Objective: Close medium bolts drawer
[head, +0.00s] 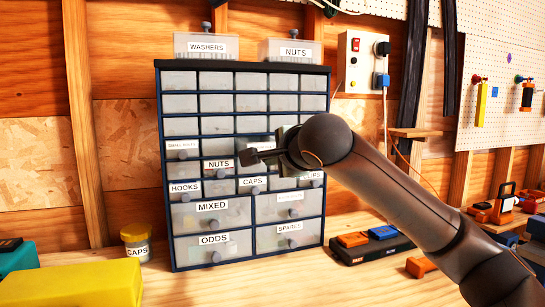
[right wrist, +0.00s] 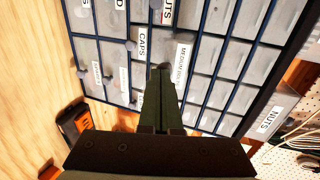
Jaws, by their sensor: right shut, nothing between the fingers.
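The medium bolts drawer shows in the right wrist view by its white label (right wrist: 183,62), partly covered by my fingers. The label looks larger than its neighbours, so the drawer seems to stand out from the cabinet; how far I cannot tell. The blue-framed drawer cabinet (head: 165,215) stands on the bench in the head view. My right gripper (head: 248,157) is in front of its middle rows, hiding most of this drawer there. Its fingers (right wrist: 162,72) are shut and empty, close to the label; contact is unclear. My left gripper is not in view.
Washers (head: 207,47) and nuts (head: 291,52) boxes stand on the cabinet. A caps jar (head: 136,243) and yellow box (head: 75,285) are at left. A dark case with orange parts (head: 370,246) lies at right. Bench in front of the cabinet is clear.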

